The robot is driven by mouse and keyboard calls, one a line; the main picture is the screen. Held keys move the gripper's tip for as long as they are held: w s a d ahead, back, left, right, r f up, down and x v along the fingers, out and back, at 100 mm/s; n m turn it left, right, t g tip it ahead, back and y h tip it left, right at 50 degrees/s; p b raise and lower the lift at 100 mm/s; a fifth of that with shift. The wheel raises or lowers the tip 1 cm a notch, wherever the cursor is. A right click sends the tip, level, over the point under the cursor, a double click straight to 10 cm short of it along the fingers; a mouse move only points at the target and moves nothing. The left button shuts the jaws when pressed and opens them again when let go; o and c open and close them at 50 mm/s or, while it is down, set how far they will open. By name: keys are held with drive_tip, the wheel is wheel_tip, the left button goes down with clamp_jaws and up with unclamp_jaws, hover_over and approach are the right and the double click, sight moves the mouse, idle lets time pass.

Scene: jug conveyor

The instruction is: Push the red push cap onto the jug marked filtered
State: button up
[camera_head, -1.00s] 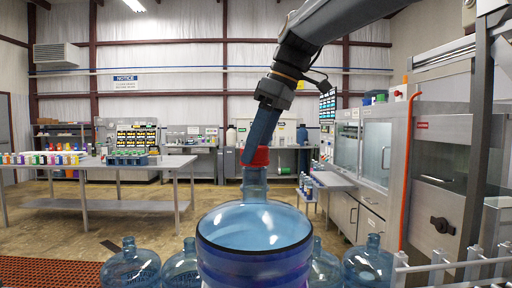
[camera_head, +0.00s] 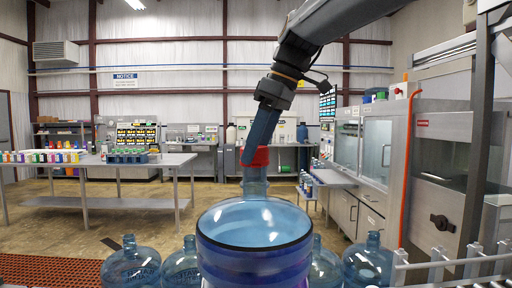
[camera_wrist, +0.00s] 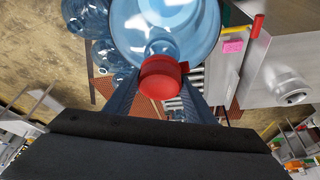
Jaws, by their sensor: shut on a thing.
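The red push cap (camera_head: 258,156) is held in my gripper (camera_head: 252,158), right at the top of the neck of a large blue jug (camera_head: 254,222). In the wrist view the red cap (camera_wrist: 160,79) sits between the two fingers of my gripper (camera_wrist: 160,92), with the jug (camera_wrist: 165,25) beyond it. The cap covers the mouth of the neck in both views. I cannot tell how far down it is seated. The jug stands upright. No marking reading "filtered" can be read on it.
More blue jugs stand lower around it, including one at the left (camera_head: 131,265) and one at the right (camera_head: 368,262). Roller conveyor rails (camera_head: 450,262) are at the lower right. A table with small coloured bottles (camera_head: 100,170) stands at the left back.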

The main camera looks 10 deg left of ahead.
sight(257, 161)
drive_tip(key=shift+f+b, duration=0.85)
drive_tip(key=shift+f, duration=0.75)
idle(1.2)
drive_tip(key=o, duration=1.7)
drive_tip(key=shift+o, duration=0.2)
drive_tip(key=shift+r, duration=0.15)
drive_tip(key=shift+r+p, duration=3.8)
drive_tip(key=shift+r, duration=0.2)
